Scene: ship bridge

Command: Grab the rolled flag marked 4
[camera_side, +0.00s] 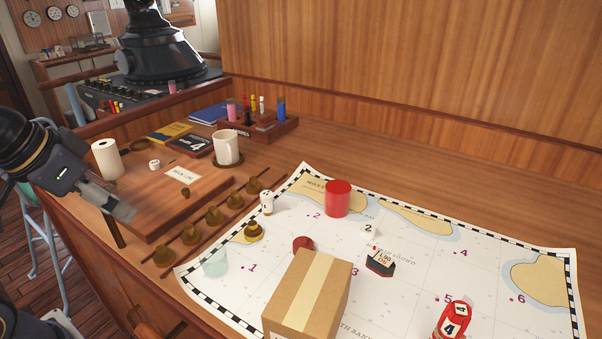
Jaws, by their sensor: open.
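A red object with white tags reading 4 (453,321) lies on the chart at the lower right, near the printed number 5. It looks like a rolled bundle, and the picture's bottom edge cuts close to it. A dark item also bearing a 4 (193,146) lies flat at the back left and looks like a book. My gripper (122,213) is open at the left, by the front end of the wooden log box, far from the red object. Nothing shows between its fingers.
Brass pieces (214,215), a white mug (227,147) and a pen rack (262,127) stand left. The chart's right side is mostly clear.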

